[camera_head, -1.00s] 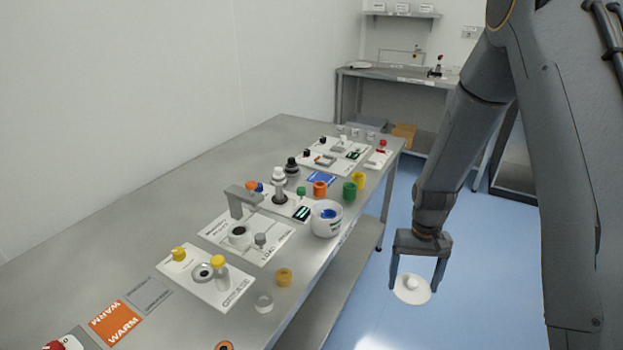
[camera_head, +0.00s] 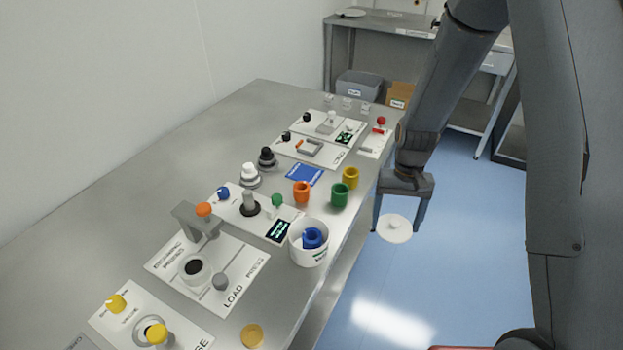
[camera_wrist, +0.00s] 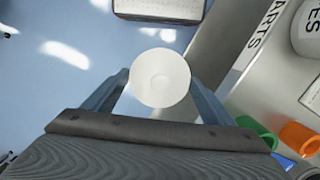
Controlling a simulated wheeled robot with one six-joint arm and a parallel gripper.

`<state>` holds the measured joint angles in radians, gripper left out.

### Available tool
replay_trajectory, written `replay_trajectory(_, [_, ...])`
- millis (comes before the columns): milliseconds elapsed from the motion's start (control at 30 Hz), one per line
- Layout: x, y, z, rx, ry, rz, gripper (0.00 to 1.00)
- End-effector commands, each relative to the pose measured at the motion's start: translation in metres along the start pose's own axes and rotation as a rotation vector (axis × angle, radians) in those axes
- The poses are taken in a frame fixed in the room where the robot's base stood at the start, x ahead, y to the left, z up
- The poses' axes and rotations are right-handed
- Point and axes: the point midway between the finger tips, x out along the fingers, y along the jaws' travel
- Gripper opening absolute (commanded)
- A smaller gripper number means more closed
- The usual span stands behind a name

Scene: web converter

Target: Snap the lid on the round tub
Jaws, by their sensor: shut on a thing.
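The round tub (camera_head: 307,249) is white and open at the top, with a blue item (camera_head: 313,237) inside. It stands on the steel table near its right edge, and part of it shows at the right edge of the wrist view (camera_wrist: 309,42). The lid (camera_head: 393,231) is a white disc with a small central knob. My gripper (camera_head: 396,222) is shut on the lid, which hangs level between the fingers, right of the tub and past the table edge, over the floor. In the wrist view the lid (camera_wrist: 160,88) sits between both fingertips. The lid's underside is hidden.
Orange (camera_head: 302,192), green (camera_head: 340,195) and yellow (camera_head: 351,177) cups stand behind the tub. A pressing station (camera_head: 196,222) is left of it, and a yellow piece (camera_head: 251,336) lies in front. The table's right edge (camera_head: 334,279) runs close by. Open floor lies to the right.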

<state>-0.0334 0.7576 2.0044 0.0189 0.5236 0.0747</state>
Motion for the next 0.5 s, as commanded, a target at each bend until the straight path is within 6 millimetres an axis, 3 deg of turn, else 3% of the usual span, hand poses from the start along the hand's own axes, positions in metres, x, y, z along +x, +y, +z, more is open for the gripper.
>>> replay_trajectory(300, [-0.087, -0.115, 0.059, 0.336, 0.022, -0.047, 0.57])
replay_trajectory(500, [-0.127, -0.171, 0.104, 0.536, 0.014, -0.081, 0.57])
